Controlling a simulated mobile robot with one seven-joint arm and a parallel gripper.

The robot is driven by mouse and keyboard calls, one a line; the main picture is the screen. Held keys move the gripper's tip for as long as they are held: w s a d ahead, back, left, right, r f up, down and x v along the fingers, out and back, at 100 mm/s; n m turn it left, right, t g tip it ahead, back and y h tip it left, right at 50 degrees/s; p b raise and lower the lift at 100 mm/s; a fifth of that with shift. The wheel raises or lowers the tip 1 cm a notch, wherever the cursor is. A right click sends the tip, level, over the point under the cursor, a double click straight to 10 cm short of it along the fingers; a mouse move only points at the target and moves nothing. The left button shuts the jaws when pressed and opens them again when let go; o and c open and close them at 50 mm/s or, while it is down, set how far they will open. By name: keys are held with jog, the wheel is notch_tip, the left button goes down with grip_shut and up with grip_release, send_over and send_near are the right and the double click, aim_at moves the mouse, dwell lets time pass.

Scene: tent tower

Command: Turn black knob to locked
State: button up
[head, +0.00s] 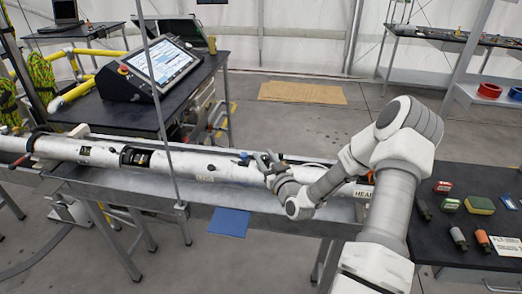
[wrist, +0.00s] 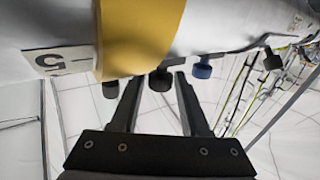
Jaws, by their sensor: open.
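A long silver tube (head: 190,163) lies across the metal trough. In the wrist view, a black knob (wrist: 160,81) on the tube's edge shows between the tips of my open gripper (wrist: 157,84). I cannot tell whether the fingers reach around it or touch it. Another black knob (wrist: 110,90) is left of the fingers. A third black knob (wrist: 271,60) is at the right, past a blue knob (wrist: 202,70). In the head view, my gripper (head: 267,162) is at the tube, just right of the blue knob (head: 243,156). No locked marking can be read.
A yellow band (wrist: 140,30) wraps the tube near the fingers. A thin upright pole (head: 167,125) stands before the tube. A black table (head: 470,225) with small items is at the right.

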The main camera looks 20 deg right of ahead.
aim_at(263, 155)
jog(key=shift+w, duration=1.55)
grip_shut()
